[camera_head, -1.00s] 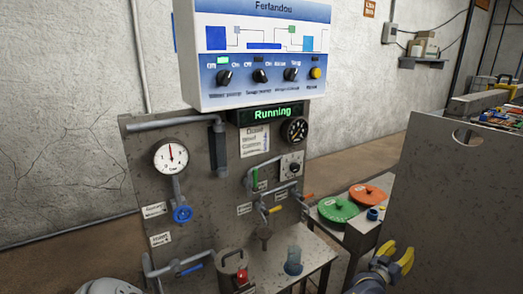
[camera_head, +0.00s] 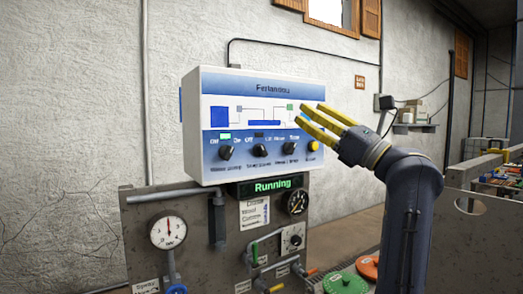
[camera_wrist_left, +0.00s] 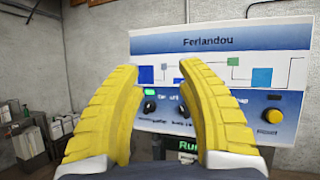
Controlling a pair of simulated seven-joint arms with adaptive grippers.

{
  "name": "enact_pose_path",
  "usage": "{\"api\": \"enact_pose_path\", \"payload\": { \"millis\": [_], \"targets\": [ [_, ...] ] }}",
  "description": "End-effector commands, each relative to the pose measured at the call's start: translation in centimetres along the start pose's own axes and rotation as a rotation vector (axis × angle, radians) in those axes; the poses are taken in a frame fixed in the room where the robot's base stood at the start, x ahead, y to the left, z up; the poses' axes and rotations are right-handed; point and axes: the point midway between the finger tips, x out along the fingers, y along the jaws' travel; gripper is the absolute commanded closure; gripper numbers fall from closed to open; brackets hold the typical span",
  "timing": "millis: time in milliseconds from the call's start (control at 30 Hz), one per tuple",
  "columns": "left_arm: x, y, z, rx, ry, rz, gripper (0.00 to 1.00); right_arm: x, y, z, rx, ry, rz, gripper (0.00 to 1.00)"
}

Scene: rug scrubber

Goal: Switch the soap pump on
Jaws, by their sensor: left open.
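The white and blue control panel (camera_head: 255,90) has a row of dark knobs. The soap pump knob (camera_head: 258,150) is the middle one, with a dark lamp above it; its pointer angle is too small to read surely. The water pump knob (camera_head: 226,152) has a lit green lamp. My left gripper (camera_head: 309,113) is open and empty, in front of the panel's right part, its yellow fingers pointing left. In the left wrist view its spread fingers (camera_wrist_left: 157,68) frame the panel; the soap pump knob (camera_wrist_left: 185,108) is partly covered by the right finger. My right gripper is not in view.
A third knob (camera_head: 290,148) and a yellow reset button (camera_head: 313,146) are to the right of the soap pump knob. Below are a green "Running" display (camera_head: 272,187), a round gauge (camera_head: 168,232) and pipes. Green and orange discs (camera_head: 345,284) lie lower right.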

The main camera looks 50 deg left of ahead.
Motion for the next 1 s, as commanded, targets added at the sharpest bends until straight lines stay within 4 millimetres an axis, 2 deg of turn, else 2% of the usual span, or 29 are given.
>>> {"api": "enact_pose_path", "payload": {
  "millis": [33, 100, 200, 300, 500, 633, 767, 1000],
  "targets": [
    [0.8, 1.4, -1.5, -0.103, 0.096, -0.006, 0.62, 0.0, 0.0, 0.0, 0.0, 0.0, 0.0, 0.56],
    [1.0, 2.2, -4.0, -0.219, 0.215, -0.027, 0.62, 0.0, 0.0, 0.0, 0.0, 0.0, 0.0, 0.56],
    [0.7, 2.3, -6.7, -0.349, 0.355, -0.061, 0.62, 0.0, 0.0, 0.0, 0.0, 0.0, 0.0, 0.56],
    [0.1, 1.7, -8.4, -0.437, 0.457, -0.095, 0.62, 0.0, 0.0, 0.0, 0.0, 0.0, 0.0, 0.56],
    [-1.1, 0.2, -10.1, -0.5, 0.563, -0.134, 0.62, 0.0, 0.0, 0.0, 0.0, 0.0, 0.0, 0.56],
    [-0.9, -0.1, -10.7, -0.507, 0.58, -0.135, 0.62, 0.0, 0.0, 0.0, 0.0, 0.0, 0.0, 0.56],
    [0.3, -0.4, -11.3, -0.505, 0.58, -0.133, 0.62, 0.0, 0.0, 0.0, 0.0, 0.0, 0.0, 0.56],
    [3.8, -1.4, -13.4, -0.502, 0.578, -0.132, 0.62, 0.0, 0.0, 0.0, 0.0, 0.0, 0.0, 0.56]
  ]
}}
